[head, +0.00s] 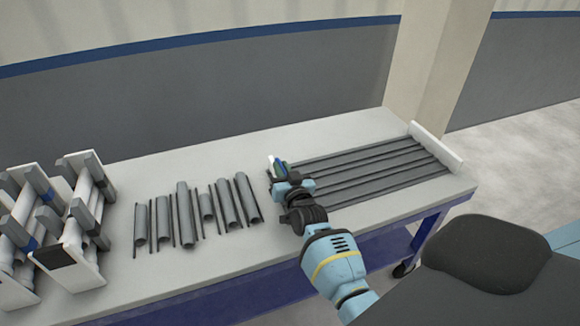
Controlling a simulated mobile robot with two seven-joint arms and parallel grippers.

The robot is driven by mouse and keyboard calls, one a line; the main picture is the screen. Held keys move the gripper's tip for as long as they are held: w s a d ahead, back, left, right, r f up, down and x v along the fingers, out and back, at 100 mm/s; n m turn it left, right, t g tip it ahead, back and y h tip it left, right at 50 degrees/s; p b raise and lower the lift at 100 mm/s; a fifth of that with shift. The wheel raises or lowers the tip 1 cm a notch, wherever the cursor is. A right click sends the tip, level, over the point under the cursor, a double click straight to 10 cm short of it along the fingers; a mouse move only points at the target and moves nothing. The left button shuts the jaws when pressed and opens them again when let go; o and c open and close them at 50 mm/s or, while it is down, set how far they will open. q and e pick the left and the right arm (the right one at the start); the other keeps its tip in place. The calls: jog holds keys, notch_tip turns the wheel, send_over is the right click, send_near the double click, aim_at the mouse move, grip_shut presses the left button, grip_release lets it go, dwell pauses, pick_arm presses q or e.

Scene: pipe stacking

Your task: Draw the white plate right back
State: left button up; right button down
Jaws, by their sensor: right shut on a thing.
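My right gripper (279,168) is at the left end of a set of long grey rails on the table. It is shut on a small white piece (271,161), which looks like the edge of the white plate; the gripper and wrist hide most of it. A white plate (437,148) also stands upright across the far right end of the rails, well apart from the gripper. My left gripper is out of view.
Several grey half-pipes and thin rods (183,215) lie in a row left of the gripper. White and grey racks (83,235) stand at the table's left end. The grey tabletop (230,158) is bare behind the pipes. A wall runs behind the table.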

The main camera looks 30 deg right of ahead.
jog(key=shift+w+a, duration=0.1)
jog(key=shift+a, duration=0.55)
jog(key=shift+a, duration=0.1)
jog(key=c, duration=1.5)
grip_release()
jog(key=shift+a, duration=0.15)
jog(key=shift+o, duration=0.2)
jog(key=shift+w, duration=0.1)
jog(key=v, duration=0.8)
jog(key=shift+p, duration=0.45)
